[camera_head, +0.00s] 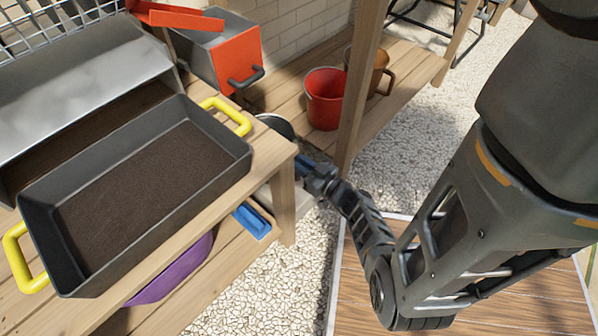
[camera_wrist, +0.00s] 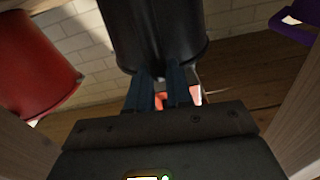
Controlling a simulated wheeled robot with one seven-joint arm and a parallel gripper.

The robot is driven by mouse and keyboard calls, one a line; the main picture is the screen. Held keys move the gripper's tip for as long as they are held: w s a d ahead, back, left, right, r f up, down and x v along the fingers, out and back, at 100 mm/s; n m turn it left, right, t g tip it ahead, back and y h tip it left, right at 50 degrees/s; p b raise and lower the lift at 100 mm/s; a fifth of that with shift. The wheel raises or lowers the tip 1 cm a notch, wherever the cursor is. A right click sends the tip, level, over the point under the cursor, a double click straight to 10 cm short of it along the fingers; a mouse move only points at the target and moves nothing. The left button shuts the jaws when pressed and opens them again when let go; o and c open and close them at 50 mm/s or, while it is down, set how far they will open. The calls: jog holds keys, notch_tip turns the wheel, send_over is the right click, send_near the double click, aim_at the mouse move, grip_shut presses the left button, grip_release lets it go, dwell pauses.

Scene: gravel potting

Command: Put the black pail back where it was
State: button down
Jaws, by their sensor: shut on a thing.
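The black pail (camera_wrist: 155,35) fills the top middle of the wrist view, between the blue fingers of my gripper (camera_wrist: 158,92). My gripper is shut on it. In the head view, my gripper (camera_head: 305,163) reaches in beside the front bench's corner post. The pail's rim (camera_head: 275,124) shows just past the bench corner, and the bench top and post hide most of its body. I cannot tell whether its base touches a surface.
A red pail (camera_head: 325,98) and a brown pail (camera_head: 368,75) stand on the low wooden shelf (camera_head: 415,62) behind. A soil-filled tray (camera_head: 240,150) with yellow handles sits on the bench. A purple bowl (camera_head: 172,272) and blue object (camera_head: 252,221) are below. Wooden posts flank my gripper.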

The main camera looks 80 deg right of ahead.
aim_at(299, 178)
jog(key=shift+f+b, duration=0.75)
jog(key=shift+f, duration=1.15)
jog(key=c, duration=0.9)
grip_release()
jog(key=shift+c, duration=0.2)
jog(key=shift+s, duration=0.1)
